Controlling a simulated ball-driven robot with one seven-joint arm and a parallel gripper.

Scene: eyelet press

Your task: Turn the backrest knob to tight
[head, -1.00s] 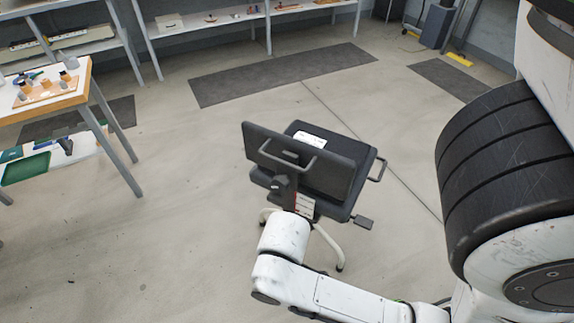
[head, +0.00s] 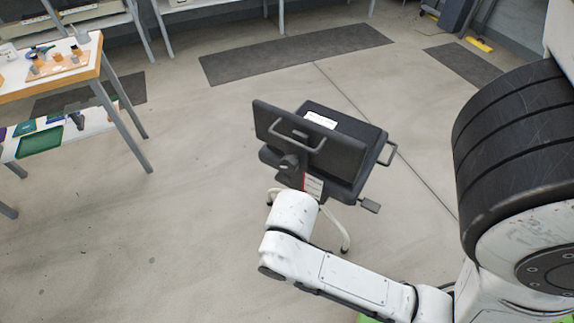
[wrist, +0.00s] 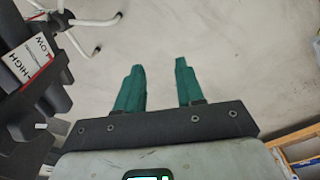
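A dark grey chair with a backrest (head: 325,150) stands on the floor in the middle of the head view, its back towards me. A dark knob-like part (head: 289,163) shows on the post below the backrest; its setting cannot be read. A red and white label (head: 313,185) is beside it. In the wrist view the label (wrist: 30,62) reads HIGH and LOW, and dark chair parts fill the left edge. My gripper (wrist: 159,88) has two green fingers standing apart with only floor between them. It is to the side of the chair, not touching it. In the head view my arm hides it.
A workbench (head: 95,72) with small parts stands at the left, a green tray (head: 40,141) on its lower shelf. Dark mats (head: 295,52) lie behind the chair. Floor around the chair is clear.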

